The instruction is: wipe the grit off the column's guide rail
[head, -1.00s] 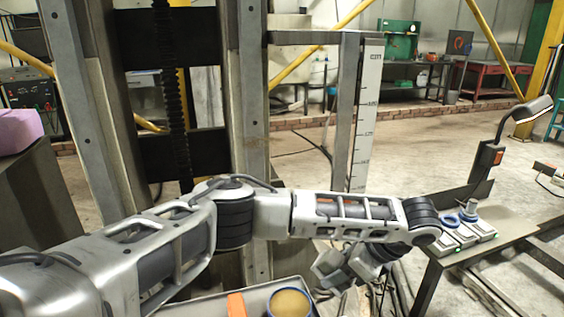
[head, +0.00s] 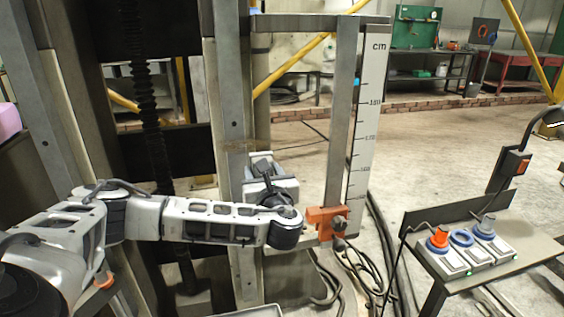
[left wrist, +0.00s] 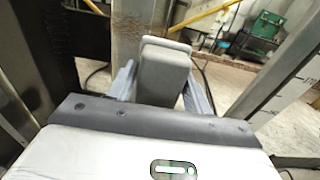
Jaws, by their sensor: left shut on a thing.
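The column's guide rail (head: 230,90) is a pale grey upright strip with bolt holes. A brownish grit patch (head: 240,147) lies across it, just above my left gripper (head: 262,168). In the left wrist view, the rail (left wrist: 127,45) stands behind and left of the gripper, with brown speckles on its upper part. My left gripper is shut on a grey, rounded block (left wrist: 163,72), held upright between the fingers. The block is close to the rail; I cannot tell whether it touches. My right gripper is not in view.
An orange clamp (head: 328,220) sits on an upright bar beside a white scale (head: 368,110), right of my gripper. Cables (head: 375,260) hang below. A bench (head: 500,268) with several small devices stands at the right. Open floor (head: 420,150) lies behind.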

